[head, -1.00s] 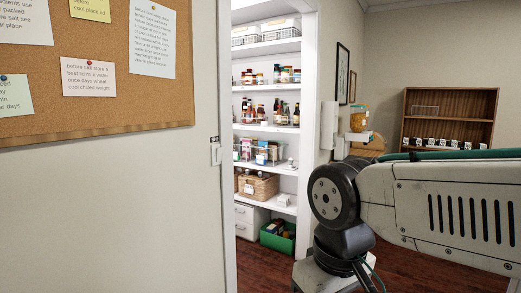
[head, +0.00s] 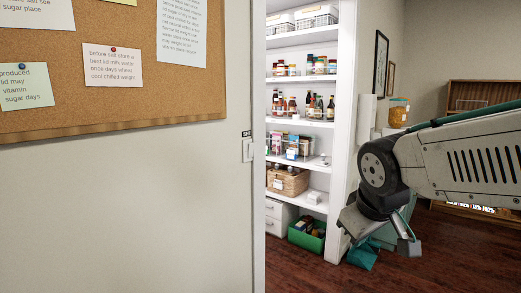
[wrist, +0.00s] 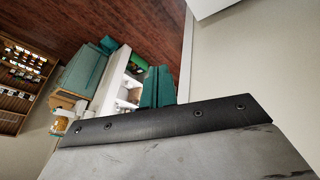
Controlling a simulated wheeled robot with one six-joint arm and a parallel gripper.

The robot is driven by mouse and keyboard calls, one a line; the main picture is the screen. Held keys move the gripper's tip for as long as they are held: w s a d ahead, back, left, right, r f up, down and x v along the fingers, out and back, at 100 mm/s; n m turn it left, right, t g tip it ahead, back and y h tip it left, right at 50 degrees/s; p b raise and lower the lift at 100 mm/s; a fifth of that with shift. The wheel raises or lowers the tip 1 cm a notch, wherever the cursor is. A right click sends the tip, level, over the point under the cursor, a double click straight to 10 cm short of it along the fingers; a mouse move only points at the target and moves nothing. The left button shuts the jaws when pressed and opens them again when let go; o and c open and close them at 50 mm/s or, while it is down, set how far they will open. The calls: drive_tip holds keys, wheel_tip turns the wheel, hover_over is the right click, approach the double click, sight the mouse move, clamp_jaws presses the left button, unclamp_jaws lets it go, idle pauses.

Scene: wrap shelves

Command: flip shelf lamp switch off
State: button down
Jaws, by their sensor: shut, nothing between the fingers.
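A small white wall switch (head: 248,151) sits near the right edge of the pale wall, beside the pantry opening. A dark label is above it; its lettering is too small to read fully. I cannot tell which way the switch is tipped. My gripper (head: 357,222) hangs low at the end of my arm, right of the switch and apart from it. In the wrist view the grey plate with a black strip (wrist: 165,122) is part of my gripper; it is shut and empty. The switch does not show in the wrist view.
A cork board (head: 110,70) with pinned notes hangs left of the switch. The pantry shelves (head: 305,123) hold jars, bottles and baskets, with a green crate (head: 308,240) at the bottom. A wooden rack (head: 480,95) stands far right. The wall face around the switch is clear.

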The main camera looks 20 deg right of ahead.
sight(253, 146)
drive_tip(key=w+d+r+n+t, duration=0.1)
drive_tip(key=w+r+n+t, duration=0.2)
drive_tip(key=w, duration=0.6)
drive_tip(key=w+d+r+n+t+y, duration=0.1)
drive_tip(key=w+d+r+n+t, duration=0.15)
drive_tip(key=w, duration=0.65)
drive_tip(key=w+d+r+n+t, duration=0.1)
drive_tip(key=w+r+n+t, duration=0.2)
drive_tip(key=w, duration=0.5)
drive_tip(key=w+a+f+n+y, duration=0.1)
drive_tip(key=w+a+n+y, duration=0.1)
drive_tip(key=w+n+y, duration=0.3)
drive_tip(key=w+a+f+n+t+y, duration=0.1)
drive_tip(key=w+a+n+y, duration=0.1)
drive_tip(key=w+n+y, duration=0.3)
drive_tip(key=n+y, duration=0.2)
drive_tip(key=n, duration=0.2)
drive_tip(key=shift+w+a+f, duration=0.15)
drive_tip(key=shift+w+f, duration=0.05)
drive_tip(key=shift+f, duration=0.15)
drive_tip(key=shift+t, duration=0.25)
drive_tip(key=x, duration=1.4)
drive_tip(key=shift+a+r, duration=0.1)
drive_tip(key=shift+r, duration=0.15)
drive_tip(key=shift+s, duration=0.1)
drive_tip(key=shift+a, duration=0.1)
